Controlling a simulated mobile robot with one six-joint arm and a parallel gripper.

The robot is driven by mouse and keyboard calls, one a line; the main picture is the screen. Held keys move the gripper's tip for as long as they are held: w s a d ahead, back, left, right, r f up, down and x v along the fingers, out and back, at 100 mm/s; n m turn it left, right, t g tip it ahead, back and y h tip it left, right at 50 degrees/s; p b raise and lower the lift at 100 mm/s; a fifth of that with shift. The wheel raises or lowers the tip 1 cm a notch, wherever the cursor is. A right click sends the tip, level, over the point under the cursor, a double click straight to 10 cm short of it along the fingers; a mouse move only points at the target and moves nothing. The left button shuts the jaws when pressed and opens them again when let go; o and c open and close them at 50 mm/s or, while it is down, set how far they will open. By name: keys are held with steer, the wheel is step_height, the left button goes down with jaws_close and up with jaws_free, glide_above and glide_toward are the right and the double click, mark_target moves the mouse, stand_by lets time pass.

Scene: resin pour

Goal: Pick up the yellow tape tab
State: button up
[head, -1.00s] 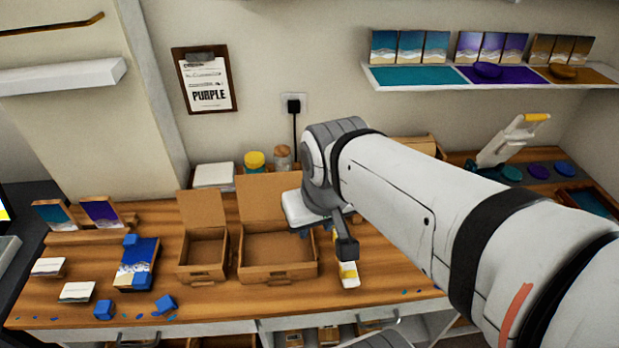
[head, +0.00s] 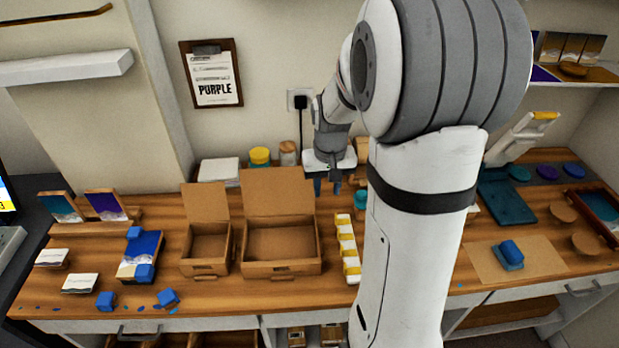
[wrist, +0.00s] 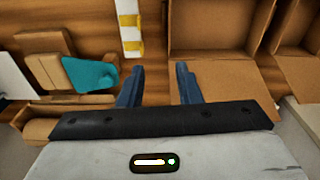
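Several yellow tape tabs (head: 347,238) sit in a row across a white strip (head: 349,262) on the wooden bench, right of the larger cardboard box. Two of the yellow tabs (wrist: 134,47) show at the top of the wrist view, on the white strip (wrist: 131,33). My gripper (head: 328,186) is raised near the wall, behind the strip and over the back of the bench. In the wrist view my gripper (wrist: 159,82) has its two blue fingers spread with nothing between them. My arm hides part of the bench right of the strip.
Two open cardboard boxes (head: 205,268) (head: 281,268) stand left of the strip. A teal object (wrist: 90,74) lies near the left finger. Yellow-lidded (head: 260,156) and wooden-lidded (head: 289,150) jars stand at the back. A blue block (head: 511,251) rests on a brown sheet at the right.

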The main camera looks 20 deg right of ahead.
glide_above(336, 215)
step_height(336, 215, down, 7)
steer(key=shift+m+g, duration=0.4)
steer(key=shift+s+f+p, duration=0.1)
steer(key=shift+f+p, duration=0.6)
steer(key=shift+f, duration=3.15)
steer(key=shift+c, duration=0.4)
jaws_close()
